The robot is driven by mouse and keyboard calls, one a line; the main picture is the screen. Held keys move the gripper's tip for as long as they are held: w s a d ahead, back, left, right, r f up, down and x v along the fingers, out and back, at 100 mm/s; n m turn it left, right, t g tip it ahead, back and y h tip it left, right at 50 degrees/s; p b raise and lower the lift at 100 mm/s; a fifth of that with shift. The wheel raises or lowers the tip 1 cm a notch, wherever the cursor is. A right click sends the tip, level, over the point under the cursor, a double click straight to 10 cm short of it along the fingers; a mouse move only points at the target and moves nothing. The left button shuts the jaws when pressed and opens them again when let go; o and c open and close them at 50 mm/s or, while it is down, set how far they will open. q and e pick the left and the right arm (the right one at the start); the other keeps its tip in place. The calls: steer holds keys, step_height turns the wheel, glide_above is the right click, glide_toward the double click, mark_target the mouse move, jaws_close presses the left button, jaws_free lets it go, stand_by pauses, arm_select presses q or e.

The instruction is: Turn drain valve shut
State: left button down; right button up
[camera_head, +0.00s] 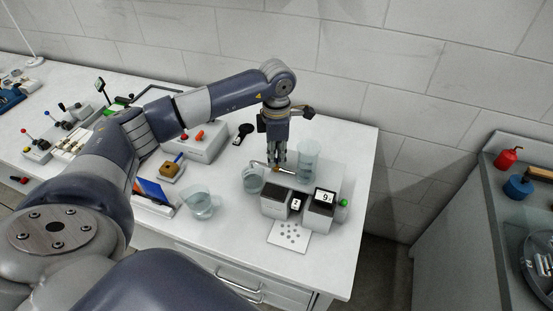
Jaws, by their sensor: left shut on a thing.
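A clear cylindrical vessel (309,154) stands upright near the right end of the white bench. At its lower left is a small drain valve (290,170) with an orange-brown part and a thin pale spout running left. My left gripper (277,166) points straight down from above with its fingers shut on the valve; the fingers hide part of it, so I cannot tell the handle's angle. A clear beaker (253,183) stands at the left, close to the spout's end. My right gripper is not in view.
A block wall (350,100) rises behind. Small devices crowd the bench's left.

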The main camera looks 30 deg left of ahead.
mark_target(277, 159)
arm_select(q)
steer(key=n+b, duration=0.1)
steer(key=n, duration=0.1)
steer(key=shift+w+n, duration=0.1)
steer(key=shift+n, duration=0.3)
steer(key=n+b, duration=0.2)
steer(key=n, duration=0.1)
steer(key=shift+n, duration=0.3)
steer(key=n+b, duration=0.1)
steer(key=n, duration=0.2)
steer(key=shift+r+n, duration=0.1)
steer(key=shift+n, duration=0.2)
steer(key=shift+n+b, duration=0.35)
steer(key=shift+n, duration=1.15)
steer(key=shift+r, duration=0.1)
steer(key=c, duration=1.7)
jaws_free()
step_height(277, 159, up, 12)
steer(key=shift+f, duration=0.1)
